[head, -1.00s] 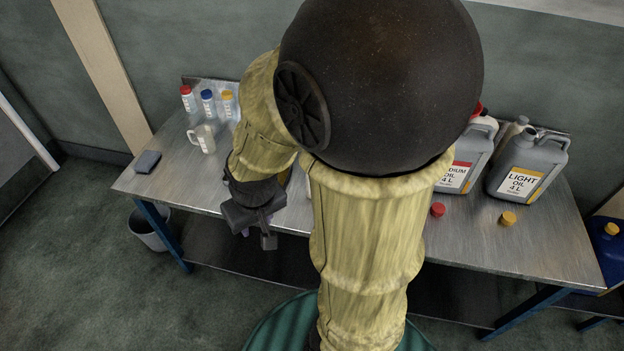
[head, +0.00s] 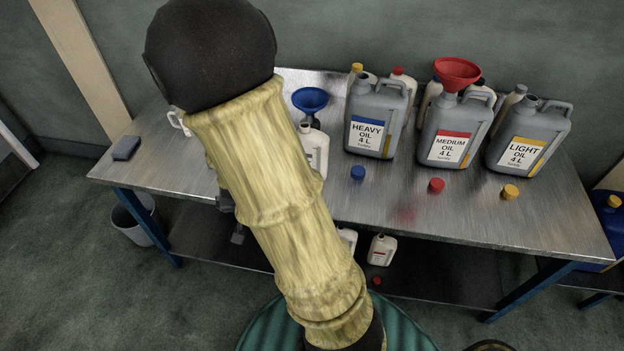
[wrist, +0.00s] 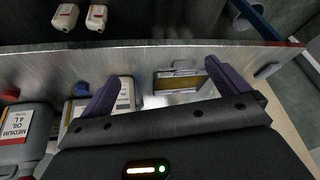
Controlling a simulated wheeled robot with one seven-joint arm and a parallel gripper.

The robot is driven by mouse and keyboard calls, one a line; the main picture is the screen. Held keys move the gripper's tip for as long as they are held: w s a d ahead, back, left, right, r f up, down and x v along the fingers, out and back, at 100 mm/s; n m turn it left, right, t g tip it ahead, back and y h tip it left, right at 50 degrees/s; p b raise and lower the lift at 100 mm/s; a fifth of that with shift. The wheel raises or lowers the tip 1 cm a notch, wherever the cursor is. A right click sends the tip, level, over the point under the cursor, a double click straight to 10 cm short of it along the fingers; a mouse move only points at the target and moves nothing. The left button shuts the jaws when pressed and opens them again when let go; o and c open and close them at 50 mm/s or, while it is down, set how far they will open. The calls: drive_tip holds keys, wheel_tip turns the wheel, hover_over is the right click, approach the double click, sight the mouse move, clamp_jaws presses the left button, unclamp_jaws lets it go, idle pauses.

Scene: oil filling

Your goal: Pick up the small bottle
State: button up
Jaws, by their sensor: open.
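Small white bottles stand in several places, and I cannot tell which one the task means. One white bottle (head: 316,150) stands on the table beside the grey jugs, partly behind my arm. Two more, a labelled one (head: 381,249) and one half hidden by my arm (head: 347,238), stand on the lower shelf; both show in the wrist view (wrist: 97,17). My gripper (wrist: 161,72) is open over the table's front edge, its purple fingers wide apart, with no bottle held between them. In the head view my arm hides most of it.
Grey oil jugs, heavy (head: 376,120), medium (head: 455,130) and light (head: 527,138), line the table (head: 480,210). A blue funnel (head: 310,98) and a red funnel (head: 457,73) stand up high. Loose caps lie in front. A blue-grey block (head: 126,147) lies at the left.

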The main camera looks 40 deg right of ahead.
sight(315, 143)
drive_tip(key=w+d+f+m+t+h+b, duration=0.1)
drive_tip(key=d+f+h+b, duration=0.2)
drive_tip(key=d+h+b, duration=0.1)
drive_tip(key=w+d+f+m+t+h+b, duration=0.1)
drive_tip(key=d+f+m+t+h+b, duration=0.1)
drive_tip(key=d+f+h+b, duration=0.2)
drive_tip(key=w+d+f+m+t+h+b, duration=0.1)
drive_tip(key=d+f+m+h+b, duration=0.1)
drive_tip(key=d+f+h+b, duration=0.2)
drive_tip(key=shift+w+d+f+t+b, duration=0.1)
drive_tip(key=shift+w+d+t+b, duration=0.1)
drive_tip(key=shift+d+b, duration=0.55)
drive_tip(key=shift+w+d+f+t+b, duration=0.1)
drive_tip(key=shift+d+t+b, duration=0.1)
drive_tip(key=shift+d+b, duration=0.45)
drive_tip(key=shift+d+r+h, duration=0.2)
drive_tip(key=shift+r+h, duration=0.3)
drive_tip(key=shift+r, duration=0.1)
drive_tip(key=p+x, duration=0.1)
drive_tip(key=x, duration=1.1)
drive_tip(key=shift+w, duration=0.2)
